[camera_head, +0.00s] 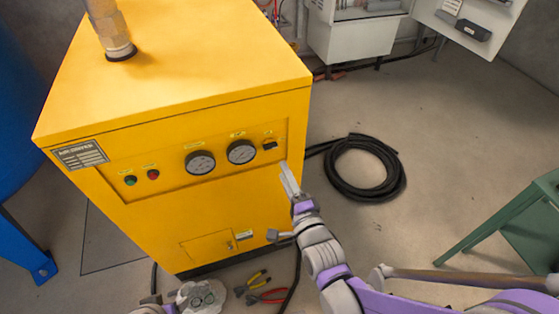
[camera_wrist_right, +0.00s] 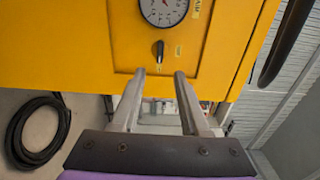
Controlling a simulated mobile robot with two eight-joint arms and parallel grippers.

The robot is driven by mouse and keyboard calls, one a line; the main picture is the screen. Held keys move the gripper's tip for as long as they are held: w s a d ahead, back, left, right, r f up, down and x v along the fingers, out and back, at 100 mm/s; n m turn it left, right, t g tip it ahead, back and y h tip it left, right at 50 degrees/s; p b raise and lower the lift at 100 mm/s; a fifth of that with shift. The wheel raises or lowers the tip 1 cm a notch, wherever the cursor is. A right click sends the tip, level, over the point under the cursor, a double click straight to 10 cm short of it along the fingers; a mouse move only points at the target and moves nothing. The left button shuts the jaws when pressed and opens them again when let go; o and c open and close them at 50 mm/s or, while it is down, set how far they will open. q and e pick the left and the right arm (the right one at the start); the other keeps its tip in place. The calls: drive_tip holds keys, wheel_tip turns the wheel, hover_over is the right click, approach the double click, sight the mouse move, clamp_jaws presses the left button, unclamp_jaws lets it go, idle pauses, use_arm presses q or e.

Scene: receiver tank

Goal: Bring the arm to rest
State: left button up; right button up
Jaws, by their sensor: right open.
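My right gripper (camera_head: 287,172) is open and empty, in front of the right edge of the yellow air dryer cabinet (camera_head: 245,200). Its fingers point up at the panel, just below the black selector knob (camera_head: 269,145). In the right wrist view the two fingers (camera_wrist_right: 160,75) are apart, with the black knob (camera_wrist_right: 159,49) beyond their tips and nothing between them. The knob's handle stands about upright there. A gauge (camera_wrist_right: 164,8) sits above it.
A coiled black hose (camera_head: 388,190) lies on the floor right of the cabinet. A green stand (camera_head: 515,220) is at the right. Pliers (camera_head: 262,295) lie on the floor in front. A blue tank (camera_head: 25,110) is at the left. Open floor lies between hose and stand.

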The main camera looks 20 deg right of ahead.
drive_tip(key=shift+s, duration=1.05)
drive_tip(key=s+d+f+n+g, duration=0.1)
drive_tip(key=s+f+n+g, duration=0.45)
drive_tip(key=s+n, duration=0.3)
drive_tip(key=s+d+f+n+g, duration=0.1)
drive_tip(key=s+f+n+g, duration=0.3)
drive_tip(key=s+n+g, duration=0.4)
use_arm(q)
wheel_tip(320, 180, up, 19)
drive_tip(key=w+p, duration=0.2)
drive_tip(key=p, duration=1.4)
drive_tip(key=shift+t+p, duration=0.35)
drive_tip(key=shift+t, duration=0.05)
use_arm(e)
wheel_tip(320, 180, up, 19)
drive_tip(key=w+n, duration=0.1)
drive_tip(key=shift+t+h, duration=0.3)
drive_tip(key=shift+t, duration=0.15)
